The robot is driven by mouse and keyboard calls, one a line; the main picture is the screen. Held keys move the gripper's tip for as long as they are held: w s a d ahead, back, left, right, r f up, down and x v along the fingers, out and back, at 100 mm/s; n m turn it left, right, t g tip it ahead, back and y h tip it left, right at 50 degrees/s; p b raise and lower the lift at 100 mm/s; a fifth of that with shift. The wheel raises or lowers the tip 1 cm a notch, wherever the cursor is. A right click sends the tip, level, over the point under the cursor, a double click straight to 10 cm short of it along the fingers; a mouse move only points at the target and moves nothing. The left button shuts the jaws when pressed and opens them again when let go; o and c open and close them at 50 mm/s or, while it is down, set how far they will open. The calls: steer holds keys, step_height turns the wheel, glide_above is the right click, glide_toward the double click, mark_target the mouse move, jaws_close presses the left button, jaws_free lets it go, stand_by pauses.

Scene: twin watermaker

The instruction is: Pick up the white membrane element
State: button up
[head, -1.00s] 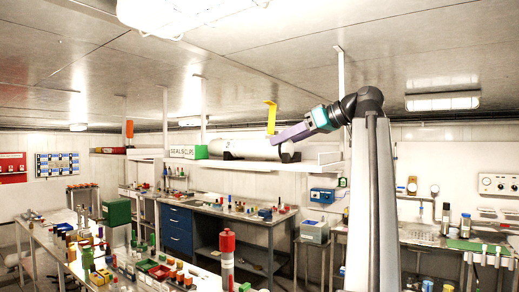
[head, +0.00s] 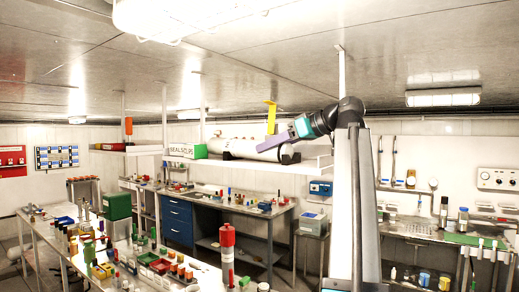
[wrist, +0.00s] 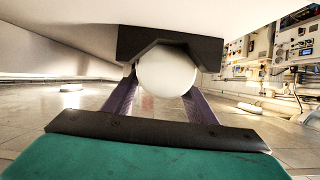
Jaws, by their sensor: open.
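The white membrane element (head: 232,148) is a long pale cylinder lying level in dark cradles on the high wall shelf. Its round white end (wrist: 166,72) shows in the wrist view, below a dark notched cradle block (wrist: 170,42). My gripper (head: 264,148) is at the right part of the element in the head view, with its purple fingers pointing left and slightly down. In the wrist view my gripper (wrist: 160,88) is open, with one finger on each side of the round end. The fingertips are partly hidden behind the end and cradle, so I cannot tell whether they touch.
The shelf also bears a green-and-white box (head: 187,150) left of the element. A yellow upright piece (head: 271,117) stands behind the element near my fingers. A thin white post (head: 341,75) rises close to my arm. Cluttered benches (head: 215,200) lie below.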

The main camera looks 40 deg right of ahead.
steer(key=shift+r, duration=0.1)
steer(key=c, duration=1.2)
steer(key=shift+o, duration=0.2)
steer(key=shift+w+r, duration=0.1)
steer(key=shift+r, duration=0.05)
